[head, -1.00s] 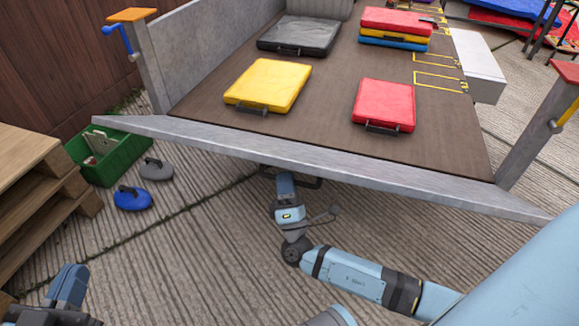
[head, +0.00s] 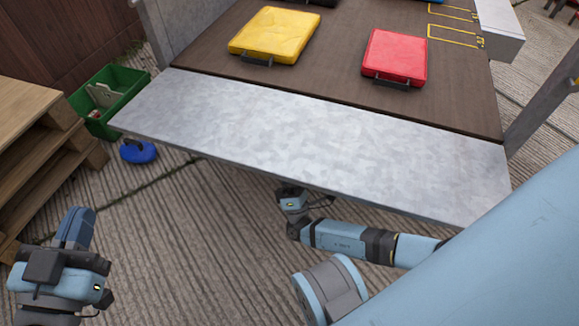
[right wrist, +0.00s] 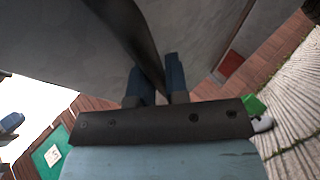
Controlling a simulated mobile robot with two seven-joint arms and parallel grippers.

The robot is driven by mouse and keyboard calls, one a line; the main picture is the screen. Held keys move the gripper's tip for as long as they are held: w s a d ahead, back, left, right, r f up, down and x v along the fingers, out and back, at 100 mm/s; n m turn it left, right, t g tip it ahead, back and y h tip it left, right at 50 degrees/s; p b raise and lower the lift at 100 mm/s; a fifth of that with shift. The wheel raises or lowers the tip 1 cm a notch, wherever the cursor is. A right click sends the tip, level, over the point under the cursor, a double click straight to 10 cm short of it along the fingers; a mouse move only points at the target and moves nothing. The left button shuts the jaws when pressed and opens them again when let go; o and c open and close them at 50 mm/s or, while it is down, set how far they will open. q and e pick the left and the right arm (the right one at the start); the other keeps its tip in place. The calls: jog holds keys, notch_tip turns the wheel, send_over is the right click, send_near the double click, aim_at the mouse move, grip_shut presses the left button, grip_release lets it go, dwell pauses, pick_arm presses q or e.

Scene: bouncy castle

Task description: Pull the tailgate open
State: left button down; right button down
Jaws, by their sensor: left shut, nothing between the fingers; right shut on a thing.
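The tailgate (head: 320,140) is a grey metal panel across the near end of the trailer bed in the head view. It is folded down toward me, with its broad inner face showing. My right gripper (right wrist: 157,75) is shut on the dark handle bar (right wrist: 128,30), which runs between its fingers in the right wrist view. In the head view the right arm reaches to the tailgate's outer edge from below, and its fingertips are hidden behind the panel. My left gripper (head: 78,215) is shut and empty at the lower left, apart from the tailgate.
On the brown trailer bed (head: 330,70) lie a yellow case (head: 275,35) and a red case (head: 395,56). A green crate (head: 105,100), a blue curling-stone-like object (head: 138,151) and wooden pallets (head: 45,135) stand at the left. The ribbed ground below the tailgate is mostly clear.

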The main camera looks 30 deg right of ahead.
jog(key=shift+w+r, duration=0.1)
jog(key=shift+r, duration=0.05)
jog(key=c, duration=1.1)
grip_release()
jog(key=shift+c, duration=0.2)
